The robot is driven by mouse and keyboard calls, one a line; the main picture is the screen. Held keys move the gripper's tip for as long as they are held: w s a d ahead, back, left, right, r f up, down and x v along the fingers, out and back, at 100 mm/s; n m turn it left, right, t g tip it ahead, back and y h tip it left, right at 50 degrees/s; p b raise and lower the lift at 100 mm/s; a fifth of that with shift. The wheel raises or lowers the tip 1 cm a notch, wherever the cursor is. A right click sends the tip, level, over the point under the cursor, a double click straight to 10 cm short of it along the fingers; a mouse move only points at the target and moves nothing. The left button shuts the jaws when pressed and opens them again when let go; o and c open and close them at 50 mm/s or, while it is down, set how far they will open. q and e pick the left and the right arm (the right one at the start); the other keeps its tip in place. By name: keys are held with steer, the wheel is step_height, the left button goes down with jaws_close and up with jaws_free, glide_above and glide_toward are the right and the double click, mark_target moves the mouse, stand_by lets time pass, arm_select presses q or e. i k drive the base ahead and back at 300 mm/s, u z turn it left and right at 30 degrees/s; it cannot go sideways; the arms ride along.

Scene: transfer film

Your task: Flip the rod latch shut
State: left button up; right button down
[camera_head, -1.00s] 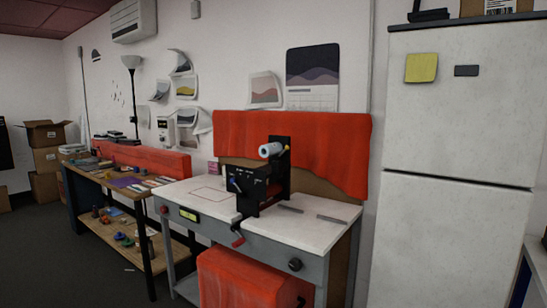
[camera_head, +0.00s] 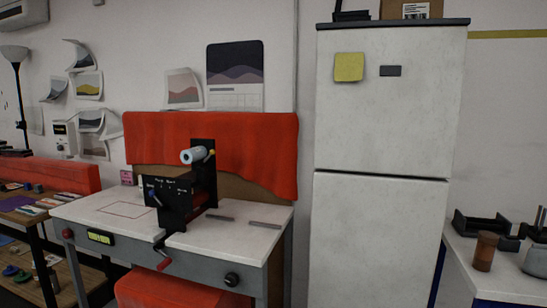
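A black transfer press (camera_head: 176,205) stands on the white-topped workbench (camera_head: 100,212), left of centre. A crank with a red handle (camera_head: 164,264) hangs at the bench's front edge. I cannot tell which part is the rod latch or how it is set. Neither of my grippers is in view.
A tall white fridge (camera_head: 385,110) stands right of the bench. A counter (camera_head: 505,268) with a brown jar (camera_head: 485,251) and black items is at far right. A cluttered wooden table is at far left. An orange-covered block (camera_head: 180,289) sits below the bench.

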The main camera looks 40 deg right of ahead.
mark_target(203, 163)
steer(key=z, duration=0.45)
steer(key=i, duration=1.4)
steer(key=u, duration=0.55)
